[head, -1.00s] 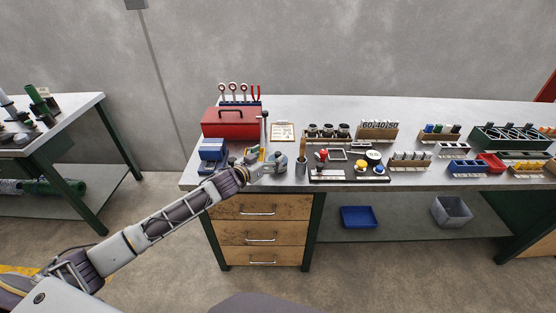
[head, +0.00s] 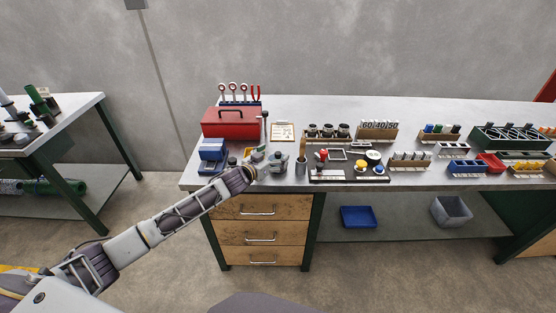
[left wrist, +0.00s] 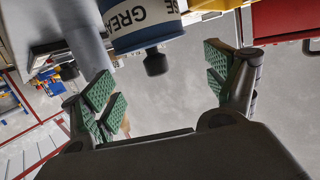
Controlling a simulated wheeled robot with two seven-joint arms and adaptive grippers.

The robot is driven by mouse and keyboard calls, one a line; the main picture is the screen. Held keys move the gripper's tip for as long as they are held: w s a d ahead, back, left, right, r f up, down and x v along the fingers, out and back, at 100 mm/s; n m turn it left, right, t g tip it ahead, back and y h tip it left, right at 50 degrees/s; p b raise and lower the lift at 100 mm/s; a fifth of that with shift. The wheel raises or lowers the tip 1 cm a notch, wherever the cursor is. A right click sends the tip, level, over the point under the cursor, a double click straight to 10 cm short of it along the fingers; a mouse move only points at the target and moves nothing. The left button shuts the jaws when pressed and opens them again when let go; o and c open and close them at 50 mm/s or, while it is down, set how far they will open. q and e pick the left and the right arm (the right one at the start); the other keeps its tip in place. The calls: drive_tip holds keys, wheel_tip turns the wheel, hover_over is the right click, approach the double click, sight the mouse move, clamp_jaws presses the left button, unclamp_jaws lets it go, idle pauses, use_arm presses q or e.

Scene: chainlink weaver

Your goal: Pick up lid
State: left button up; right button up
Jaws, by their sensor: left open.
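In the left wrist view, a grease can (left wrist: 140,14) with a white label, its lettering upside down, shows at the top. Its blue end, which looks like the lid (left wrist: 148,38), carries a black knob (left wrist: 156,62). My left gripper (left wrist: 163,85) is open, with green-padded fingers on either side and nothing between the pads. The knob points into the gap between the fingers, apart from both. In the head view my left gripper (head: 258,156) is over the left end of the workbench, small and hard to make out. I cannot pick out the lid there. My right gripper is not in view.
A brush cup (head: 301,170) and a tray of parts (head: 330,174) are to the right. Bare bench shows along the back.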

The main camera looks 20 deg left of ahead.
sight(276, 155)
use_arm(q)
drive_tip(key=shift+x, duration=1.3)
drive_tip(key=shift+w+d+f, duration=0.1)
drive_tip(key=shift+w+f, duration=0.05)
drive_tip(key=shift+f, duration=0.05)
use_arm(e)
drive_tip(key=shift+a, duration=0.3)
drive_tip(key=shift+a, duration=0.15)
